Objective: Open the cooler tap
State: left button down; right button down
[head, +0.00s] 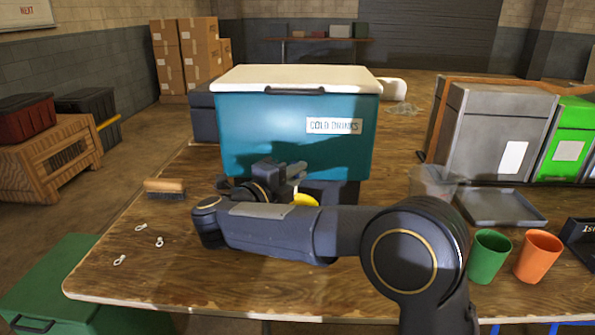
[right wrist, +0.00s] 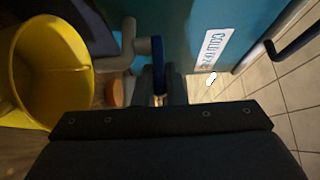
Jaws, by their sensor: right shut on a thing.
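The teal cooler (head: 290,120) with a white lid and a "COLD DRINKS" label stands on the wooden table. Its front also shows in the right wrist view (right wrist: 182,25). The grey tap (right wrist: 130,47) sticks out from the cooler in that view, with a blue lever (right wrist: 158,55) beside it. My right gripper (head: 287,174) is at the cooler's lower front. In the right wrist view its fingers (right wrist: 160,90) are shut on the blue lever. A yellow cup (right wrist: 50,70) is close to the tap's spout; my arm mostly hides it in the head view (head: 305,199). My left gripper is not in view.
A brush (head: 165,188) and several small white pieces (head: 141,227) lie on the table's left. Green (head: 488,256) and orange (head: 538,256) cups stand at the right, near a grey tray (head: 500,207). A clear container (head: 433,183) stands right of the cooler.

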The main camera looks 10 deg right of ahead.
dwell(0.4)
jog(key=c, duration=1.5)
grip_release()
jog(key=v, duration=0.7)
jog(key=shift+s+a+p, duration=0.15)
jog(key=shift+a+p, duration=0.2)
